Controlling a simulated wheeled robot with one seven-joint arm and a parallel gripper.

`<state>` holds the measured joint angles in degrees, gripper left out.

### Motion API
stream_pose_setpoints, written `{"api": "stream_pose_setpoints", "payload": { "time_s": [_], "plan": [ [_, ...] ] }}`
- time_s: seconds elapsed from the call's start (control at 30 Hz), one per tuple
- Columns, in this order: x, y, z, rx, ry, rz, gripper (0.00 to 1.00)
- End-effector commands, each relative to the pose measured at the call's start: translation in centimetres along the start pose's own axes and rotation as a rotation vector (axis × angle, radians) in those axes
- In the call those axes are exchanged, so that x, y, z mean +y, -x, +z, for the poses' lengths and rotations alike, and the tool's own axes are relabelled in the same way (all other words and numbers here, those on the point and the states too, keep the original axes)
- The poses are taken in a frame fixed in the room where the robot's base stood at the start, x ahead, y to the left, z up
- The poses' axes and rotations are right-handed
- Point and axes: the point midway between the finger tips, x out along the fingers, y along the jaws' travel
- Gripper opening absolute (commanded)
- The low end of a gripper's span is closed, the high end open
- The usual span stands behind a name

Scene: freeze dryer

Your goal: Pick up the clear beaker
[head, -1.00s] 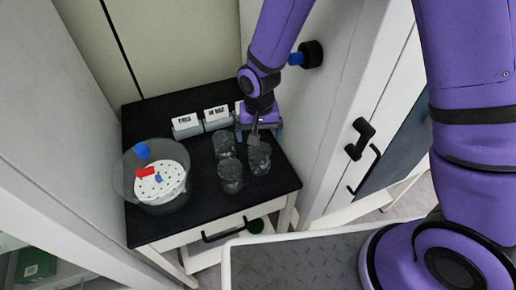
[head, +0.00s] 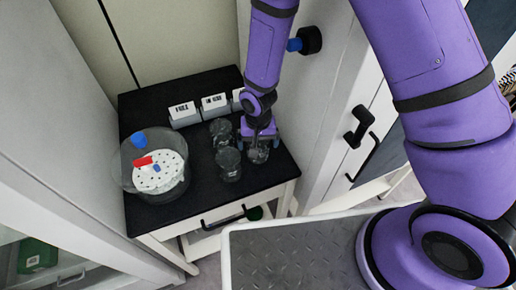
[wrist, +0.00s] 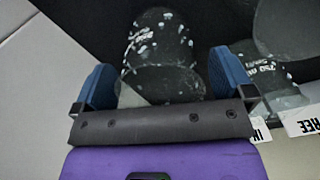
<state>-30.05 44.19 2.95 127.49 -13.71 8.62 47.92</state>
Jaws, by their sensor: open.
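Several clear beakers stand on the black countertop. The one at the right (head: 258,155) is directly below my gripper (head: 259,138) and partly hidden by it. In the wrist view that clear beaker (wrist: 162,55) sits between the two blue fingers of my gripper (wrist: 165,85), with white markings on its wall. The fingers are open, one on each side of it; I cannot tell whether they touch it. A second clear beaker (head: 229,165) stands to the left and a third (head: 221,130) stands behind it.
A large clear round vessel (head: 128,178) with a white perforated disc, red and blue parts stands at the left. White labelled boxes (head: 184,116) line the back. A cabinet wall with black knobs (head: 358,125) rises close at the right.

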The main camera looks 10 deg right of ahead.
Motion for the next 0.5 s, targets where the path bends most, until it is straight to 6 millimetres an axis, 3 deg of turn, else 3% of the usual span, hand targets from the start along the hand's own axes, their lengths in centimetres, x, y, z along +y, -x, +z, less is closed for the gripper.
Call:
{"api": "stream_pose_setpoints", "payload": {
  "time_s": [0.13,0.4,0.5],
  "plan": [
    [0.02,-1.13,0.0,0.0,0.0,0.001,0.99],
    [-0.01,-1.26,-0.03,0.001,0.0,0.0,0.99],
    [-0.01,-1.25,-0.02,0.001,0.0,0.0,0.76]
  ]
}}
